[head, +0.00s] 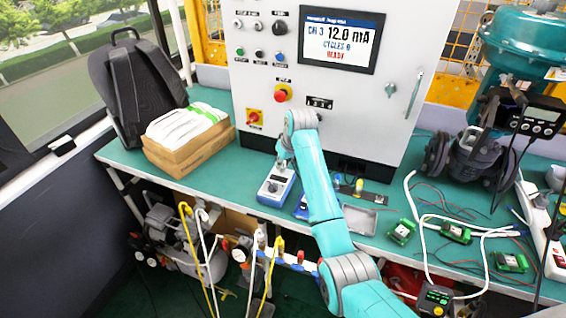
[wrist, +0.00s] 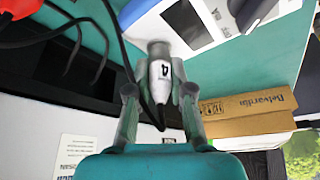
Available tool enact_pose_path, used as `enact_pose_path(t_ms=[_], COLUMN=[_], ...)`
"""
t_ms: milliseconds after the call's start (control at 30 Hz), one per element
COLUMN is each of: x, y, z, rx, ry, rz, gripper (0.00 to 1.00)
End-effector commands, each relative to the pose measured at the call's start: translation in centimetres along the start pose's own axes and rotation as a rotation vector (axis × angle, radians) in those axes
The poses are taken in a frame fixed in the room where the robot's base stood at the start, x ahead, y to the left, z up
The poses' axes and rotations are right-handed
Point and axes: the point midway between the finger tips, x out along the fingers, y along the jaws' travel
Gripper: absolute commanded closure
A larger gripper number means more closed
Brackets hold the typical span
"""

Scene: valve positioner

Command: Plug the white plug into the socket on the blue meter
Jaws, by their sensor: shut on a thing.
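My gripper (wrist: 159,92) is shut on the white plug (wrist: 161,78), which carries a black "4" and has a grey front end and a dark cable. In the wrist view the plug's front end overlaps the edge of a pale device with a dark screen (wrist: 188,22). I cannot tell whether it touches or enters a socket. In the head view the blue meter (head: 276,190), with a white face and dark knob, lies on the green bench. My gripper (head: 284,158) is just above its far edge there. The plug and any socket are hidden in the head view.
A second blue device (head: 301,208) is partly behind my arm. A grey tray (head: 360,219), green modules (head: 401,231) and loose cables lie to the right. Cardboard boxes (head: 186,149) and a black backpack (head: 138,88) stand left. The control cabinet (head: 345,110) rises behind.

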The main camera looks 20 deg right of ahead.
Motion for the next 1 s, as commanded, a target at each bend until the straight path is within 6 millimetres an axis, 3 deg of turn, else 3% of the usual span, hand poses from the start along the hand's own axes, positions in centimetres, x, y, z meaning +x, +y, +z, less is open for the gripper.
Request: enact_pose_path(t_ms=[300, 333, 433, 667, 733, 1000], x=[0.22, 0.23, 0.21, 0.16, 0.16, 0.12], y=[-0.01, -0.01, -0.01, -0.01, -0.01, -0.01], z=[0.15, 0.15, 0.14, 0.1, 0.1, 0.07], rx=[0.0, 0.0, 0.0, 0.0, 0.0, 0.0], ry=[-0.002, -0.002, -0.002, -0.001, -0.001, -0.001], rz=[-0.001, -0.001, 0.0, 0.0, 0.0, 0.0], gripper=[1.0, 0.77, 0.52, 0.5, 0.33, 0.33])
